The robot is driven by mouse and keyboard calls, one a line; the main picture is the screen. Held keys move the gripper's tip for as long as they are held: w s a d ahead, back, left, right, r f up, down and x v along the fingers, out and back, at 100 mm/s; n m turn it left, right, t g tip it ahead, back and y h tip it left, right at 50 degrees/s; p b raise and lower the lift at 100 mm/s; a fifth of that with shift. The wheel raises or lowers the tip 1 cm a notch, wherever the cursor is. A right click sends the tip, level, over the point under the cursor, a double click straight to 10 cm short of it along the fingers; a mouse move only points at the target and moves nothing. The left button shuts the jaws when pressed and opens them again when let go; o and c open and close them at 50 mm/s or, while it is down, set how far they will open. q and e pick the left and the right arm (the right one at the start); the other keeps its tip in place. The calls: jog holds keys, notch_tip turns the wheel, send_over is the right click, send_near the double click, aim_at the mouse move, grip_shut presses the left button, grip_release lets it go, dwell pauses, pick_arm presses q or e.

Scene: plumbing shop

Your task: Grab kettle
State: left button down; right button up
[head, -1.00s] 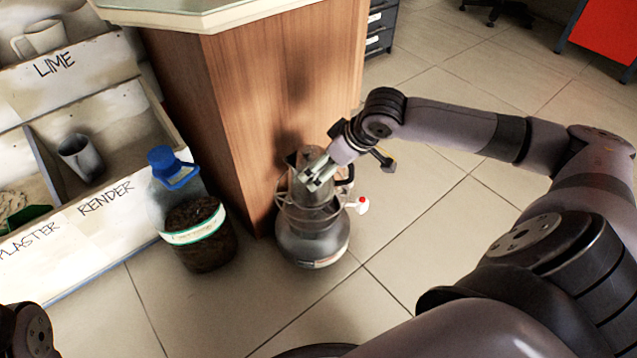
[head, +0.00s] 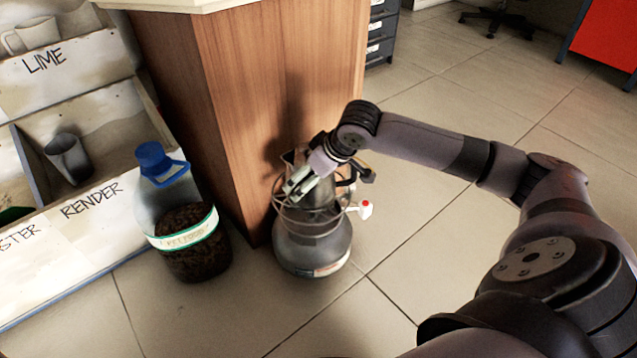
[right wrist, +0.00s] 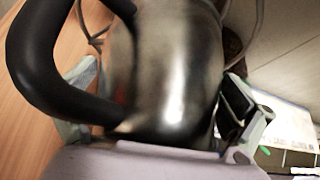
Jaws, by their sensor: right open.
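The kettle (head: 323,197) is a metal pot with a black handle, standing upright on a round gas burner (head: 312,245) on the floor. My right gripper (head: 299,187) is in front of the kettle's upper body in the head view and hides part of it. In the right wrist view the kettle body (right wrist: 175,70) fills the middle, between the two open fingers of my right gripper (right wrist: 165,108). The black handle (right wrist: 45,65) curves at the left of that view. I cannot tell whether the fingers touch the kettle. My left gripper is not in view.
A wooden counter (head: 250,100) stands close behind the burner. A blue-capped bottle (head: 185,240) with dark contents stands to its left, beside a labelled bin rack (head: 85,205). A red-tipped valve (head: 364,209) sticks out on the right. Tiled floor is free at the right.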

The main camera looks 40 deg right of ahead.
jog(key=shift+w, duration=0.1)
jog(key=c, duration=1.2)
